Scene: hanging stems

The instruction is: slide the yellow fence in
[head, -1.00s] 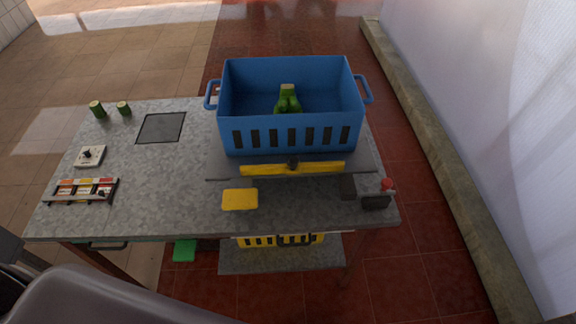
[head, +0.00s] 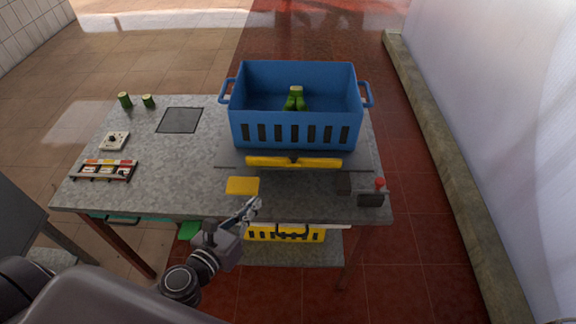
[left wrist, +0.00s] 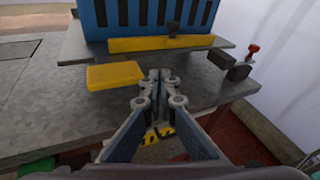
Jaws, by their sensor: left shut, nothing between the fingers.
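The yellow fence (head: 293,162) is a long yellow bar with a dark knob at its middle. It lies along the front edge of the grey platform, in front of the blue crate (head: 296,117). It also shows in the left wrist view (left wrist: 160,43), beyond my fingers. My left gripper (head: 252,206) is shut and empty at the table's front edge, just below and right of a yellow block (head: 242,185). In the left wrist view my left fingertips (left wrist: 160,76) are together, apart from the fence. My right gripper is not in view.
A dark block with a red knob (head: 379,184) stands at the table's front right. A yellow crate (head: 286,233) sits on the lower shelf. Green pieces (head: 296,100) are inside the blue crate.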

